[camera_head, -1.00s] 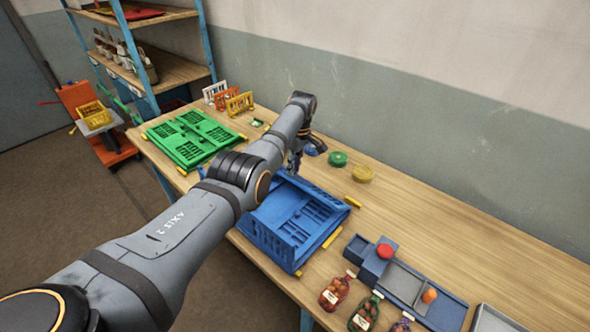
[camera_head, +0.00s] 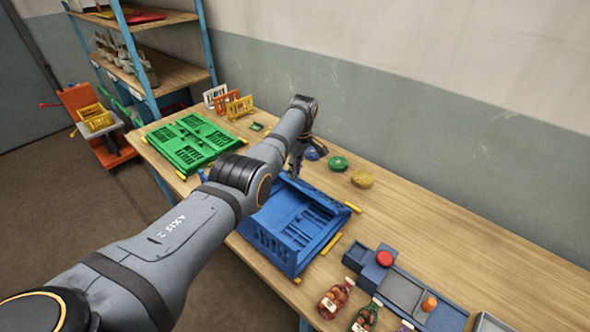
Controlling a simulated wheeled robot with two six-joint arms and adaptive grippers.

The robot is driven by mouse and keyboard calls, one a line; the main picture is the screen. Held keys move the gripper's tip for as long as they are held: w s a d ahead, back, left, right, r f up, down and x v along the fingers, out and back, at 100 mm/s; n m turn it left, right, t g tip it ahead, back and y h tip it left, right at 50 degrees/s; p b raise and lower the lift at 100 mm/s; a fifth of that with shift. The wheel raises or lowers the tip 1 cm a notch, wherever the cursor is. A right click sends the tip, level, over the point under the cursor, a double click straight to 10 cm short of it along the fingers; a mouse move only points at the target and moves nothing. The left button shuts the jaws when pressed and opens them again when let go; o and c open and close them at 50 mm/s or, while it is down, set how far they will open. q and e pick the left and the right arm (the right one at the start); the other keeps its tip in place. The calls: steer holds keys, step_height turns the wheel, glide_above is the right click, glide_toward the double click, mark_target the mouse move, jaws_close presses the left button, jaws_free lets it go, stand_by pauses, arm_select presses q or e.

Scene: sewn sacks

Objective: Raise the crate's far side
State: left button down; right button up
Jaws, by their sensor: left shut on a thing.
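The blue folding crate (camera_head: 285,262) sits on the wooden table near its front edge, partly behind my left arm. Its left near wall stands up, and slotted panel surfaces show inside it. The crate's far side (camera_head: 325,196) runs along the edge toward the wall and stands tilted up. My left gripper (camera_head: 295,170) points down at the left end of that far side and is shut on it; the exact contact is small and partly hidden by my arm. My right gripper is not in view.
A flat green crate (camera_head: 192,142) lies at the table's left end. Green (camera_head: 338,163) and yellow (camera_head: 362,179) round pieces lie behind the blue crate. The table's back right is clear.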

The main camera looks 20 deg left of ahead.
mark_target(299, 182)
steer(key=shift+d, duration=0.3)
arm_select(q)
steer(key=c, duration=1.3)
jaws_free()
steer(key=shift+o, duration=0.2)
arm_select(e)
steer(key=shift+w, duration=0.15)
arm_select(q)
steer(key=shift+r, duration=0.35)
step_height(299, 182, up, 11)
steer(key=d, duration=0.1)
steer(key=shift+w+r, duration=0.15)
steer(key=shift+w, duration=0.15)
